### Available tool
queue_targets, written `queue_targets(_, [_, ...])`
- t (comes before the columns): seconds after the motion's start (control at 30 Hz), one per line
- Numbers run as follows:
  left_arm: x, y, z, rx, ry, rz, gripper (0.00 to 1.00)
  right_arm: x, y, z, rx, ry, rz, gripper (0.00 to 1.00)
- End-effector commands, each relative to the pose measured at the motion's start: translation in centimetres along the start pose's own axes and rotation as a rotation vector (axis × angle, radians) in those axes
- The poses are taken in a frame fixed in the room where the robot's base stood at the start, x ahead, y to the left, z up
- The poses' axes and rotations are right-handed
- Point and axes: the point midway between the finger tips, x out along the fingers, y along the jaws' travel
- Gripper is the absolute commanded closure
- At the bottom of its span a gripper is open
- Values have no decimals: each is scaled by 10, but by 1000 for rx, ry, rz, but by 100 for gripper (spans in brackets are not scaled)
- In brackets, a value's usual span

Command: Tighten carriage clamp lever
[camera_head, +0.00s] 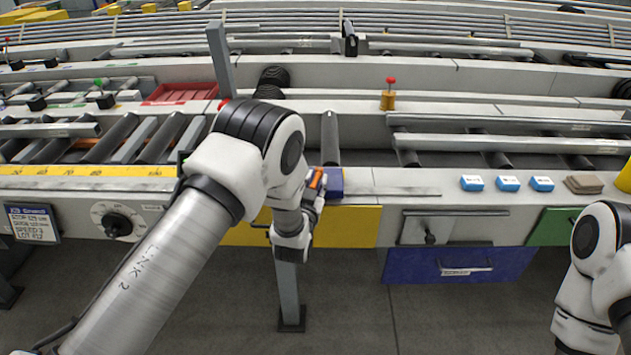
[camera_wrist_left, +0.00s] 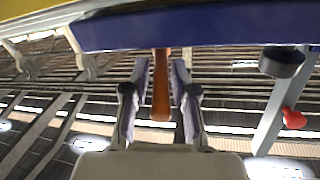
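The orange clamp lever (camera_head: 317,179) stands at the blue carriage block (camera_head: 334,182) on the front rail of the table. In the left wrist view the orange lever (camera_wrist_left: 161,90) hangs from near the blue body (camera_wrist_left: 200,27) at the top. My left gripper (camera_head: 313,190) is at the lever, partly hidden by its own arm. In the wrist view its two fingers (camera_wrist_left: 161,100) are apart, one on each side of the lever, with gaps showing. My right arm is at the right edge; its gripper is not visible.
A yellow scale (camera_head: 90,170) runs along the left rail. A dial (camera_head: 115,222) and a sign (camera_head: 32,223) are on the front left. Several blue-and-white blocks (camera_head: 507,183) and a brown block (camera_head: 584,184) sit on the right rail. A blue drawer (camera_head: 460,265) is below.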

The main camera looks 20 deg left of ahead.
Motion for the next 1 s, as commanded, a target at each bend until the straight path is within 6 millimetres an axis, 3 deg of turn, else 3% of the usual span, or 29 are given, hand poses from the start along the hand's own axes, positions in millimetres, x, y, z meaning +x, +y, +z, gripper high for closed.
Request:
queue_targets(0.33, [0, -2, 2, 0, 3, 17, 100, 3, 0, 0, 0, 0, 0, 35])
queue_targets(0.73, [4, -20, 5, -4, 66, 326, 100, 23, 0, 0, 0, 0, 0, 35])
queue_targets(1.0, [4, -21, 4, 0, 77, 388, 100, 24, 0, 0, 0, 0, 0, 35])
